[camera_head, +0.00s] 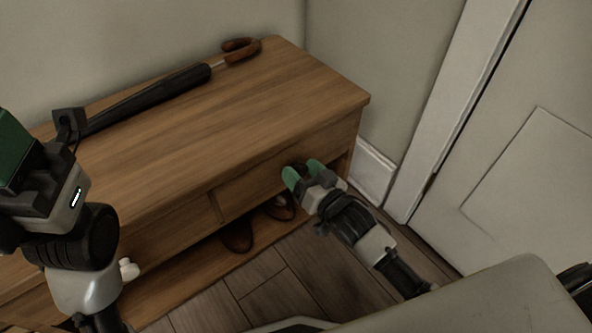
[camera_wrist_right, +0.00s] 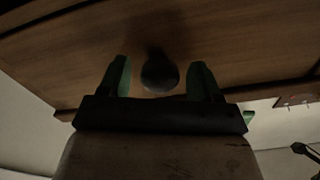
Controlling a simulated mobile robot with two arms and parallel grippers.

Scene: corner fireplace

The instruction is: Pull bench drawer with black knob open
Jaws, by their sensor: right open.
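The wooden bench (camera_head: 190,130) stands against the wall, with a drawer front (camera_head: 248,190) below its top at the right. The drawer looks shut. My right gripper (camera_head: 303,169) is at the drawer front with its green fingers open. In the right wrist view, the round black knob (camera_wrist_right: 160,75) sits between the two open fingers (camera_wrist_right: 158,80), with a gap on each side. The gripper covers most of the knob in the head view. My left arm (camera_head: 60,210) is at the left over the bench; its fingertips are not clearly seen.
A black umbrella (camera_head: 150,98) with a curved brown handle lies on the bench top. Brown shoes (camera_head: 237,236) stand on the shelf below the drawers. A white door (camera_head: 530,190) is at the right. Wooden floor (camera_head: 255,285) is clear before the bench.

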